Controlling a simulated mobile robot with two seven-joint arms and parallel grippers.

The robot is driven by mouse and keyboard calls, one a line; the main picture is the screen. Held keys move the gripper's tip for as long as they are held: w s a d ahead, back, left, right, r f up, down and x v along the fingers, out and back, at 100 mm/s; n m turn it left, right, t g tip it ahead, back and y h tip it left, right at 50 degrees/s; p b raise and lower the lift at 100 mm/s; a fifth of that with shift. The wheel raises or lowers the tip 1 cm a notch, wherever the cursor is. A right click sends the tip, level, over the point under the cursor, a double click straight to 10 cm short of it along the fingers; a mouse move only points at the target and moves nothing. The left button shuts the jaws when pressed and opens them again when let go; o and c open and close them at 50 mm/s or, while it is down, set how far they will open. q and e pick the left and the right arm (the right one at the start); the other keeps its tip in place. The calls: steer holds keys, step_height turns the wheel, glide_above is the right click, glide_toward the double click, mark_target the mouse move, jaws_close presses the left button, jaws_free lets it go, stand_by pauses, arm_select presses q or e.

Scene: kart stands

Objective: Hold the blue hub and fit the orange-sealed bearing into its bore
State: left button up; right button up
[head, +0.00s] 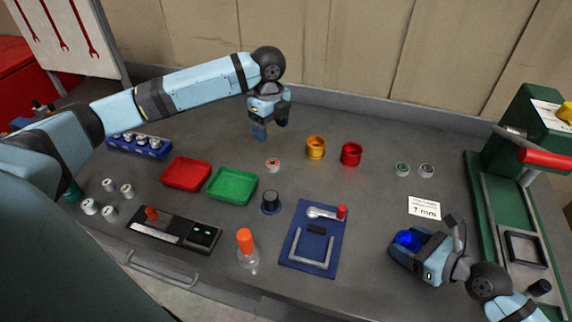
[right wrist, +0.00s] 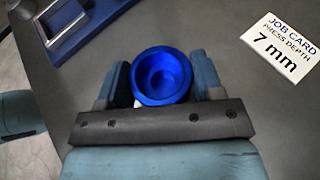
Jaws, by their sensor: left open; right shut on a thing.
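The blue hub (head: 407,238) is in my right gripper (head: 410,242) at the right front of the bench. In the right wrist view the hub (right wrist: 162,60) sits between the two fingers, its round stepped bore facing the camera and empty. The orange-sealed bearing (head: 273,165) lies flat on the bench left of the orange cup. My left gripper (head: 270,129) is open and empty, fingers pointing down, behind the bearing in the head view and apart from it.
An orange cup (head: 315,148) and a red cup (head: 351,154) stand near the bearing. Two other bearings (head: 402,169) (head: 427,171) lie further right.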

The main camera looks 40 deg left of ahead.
mark_target(273, 163)
arm_select(q)
step_height(273, 163, down, 12)
steer(key=m, duration=0.4)
steer(key=shift+s+d+f, duration=0.1)
steer(key=c, duration=1.1)
steer(key=shift+c, duration=0.2)
step_height(273, 163, up, 10)
stand_by(0.4)
